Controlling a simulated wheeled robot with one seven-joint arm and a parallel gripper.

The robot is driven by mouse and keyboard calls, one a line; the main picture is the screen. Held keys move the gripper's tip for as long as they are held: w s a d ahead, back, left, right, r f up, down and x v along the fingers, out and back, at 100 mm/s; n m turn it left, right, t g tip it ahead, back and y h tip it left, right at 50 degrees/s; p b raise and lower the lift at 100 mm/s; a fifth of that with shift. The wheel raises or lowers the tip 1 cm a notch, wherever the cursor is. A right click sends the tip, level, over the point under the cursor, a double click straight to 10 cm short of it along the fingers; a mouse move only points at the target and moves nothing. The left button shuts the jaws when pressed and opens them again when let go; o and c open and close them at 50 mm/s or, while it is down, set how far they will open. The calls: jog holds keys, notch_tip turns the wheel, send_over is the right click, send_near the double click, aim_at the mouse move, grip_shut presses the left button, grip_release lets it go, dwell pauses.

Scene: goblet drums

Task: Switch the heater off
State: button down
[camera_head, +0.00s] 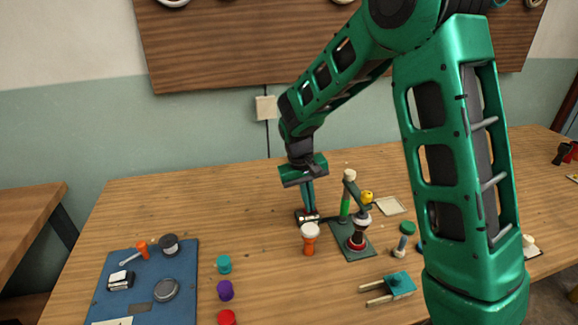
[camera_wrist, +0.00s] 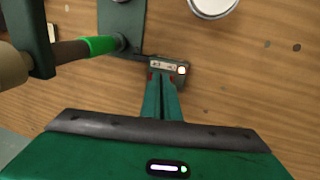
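A small switch box (camera_wrist: 168,67) with a pale top and a glowing orange-white light at its right end lies in front of my fingertips in the wrist view. In the head view this box (camera_head: 309,218) sits on the table beside the green stand. I take it for the heater's control; its markings are too small to read. My gripper (camera_head: 308,206) points down at the box, its fingers close together with only a thin dark slit between them. In the wrist view the fingertips (camera_wrist: 162,82) are at the box's near edge. Whether they touch it is unclear. No held object shows.
The stand (camera_head: 350,252) holds a dark drum (camera_head: 361,229) above a red ring, right of the box. An orange drum with a white top (camera_head: 310,240) stands close in front. A blue mat (camera_head: 187,275) with tools lies left. Coloured cylinders stand between.

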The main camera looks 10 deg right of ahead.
jog(key=shift+d+h, duration=0.3)
jog(key=shift+d, duration=0.35)
jog(key=shift+w+a+r, duration=0.2)
jog(key=shift+w+r, duration=0.45)
jog(key=shift+w, duration=0.25)
jog(key=s+v, duration=0.1)
jog(key=v, duration=1.2)
jog(key=shift+s+a, duration=0.2)
jog(key=shift+s, duration=0.1)
jog(key=shift+w, duration=0.1)
jog(key=shift+f, duration=0.1)
jog(key=x, duration=1.4)
